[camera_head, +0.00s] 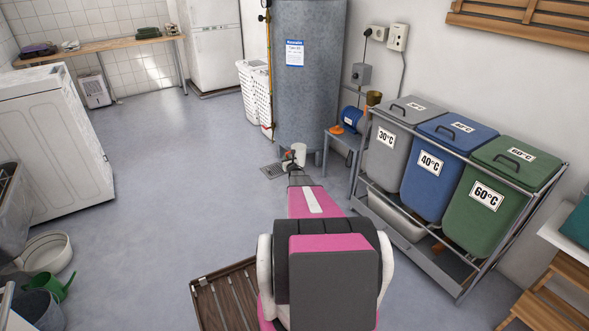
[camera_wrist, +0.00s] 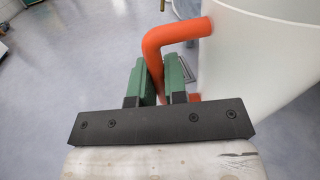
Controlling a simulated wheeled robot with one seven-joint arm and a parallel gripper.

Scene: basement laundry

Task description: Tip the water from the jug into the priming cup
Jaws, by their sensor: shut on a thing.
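The jug (camera_head: 299,153) is white and small in the head view, at the end of my outstretched arm and in front of the grey tank. In the wrist view the white jug (camera_wrist: 265,60) fills the right side, with an orange handle (camera_wrist: 180,32). My gripper (camera_head: 292,167) also shows in the wrist view (camera_wrist: 158,72), its green fingers shut on the handle. The jug looks about upright; the water inside is hidden. A brownish cup (camera_head: 373,98), which may be the priming cup, is by a blue pump-like drum (camera_head: 351,118), right of and beyond the jug.
A small grey table (camera_head: 342,137) stands under the blue drum. The tank (camera_head: 308,85) is behind the jug. A rack of grey, blue and green bins (camera_head: 430,163) is close on the right. A floor drain (camera_head: 272,171) lies left of the jug. Floor on the left is open.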

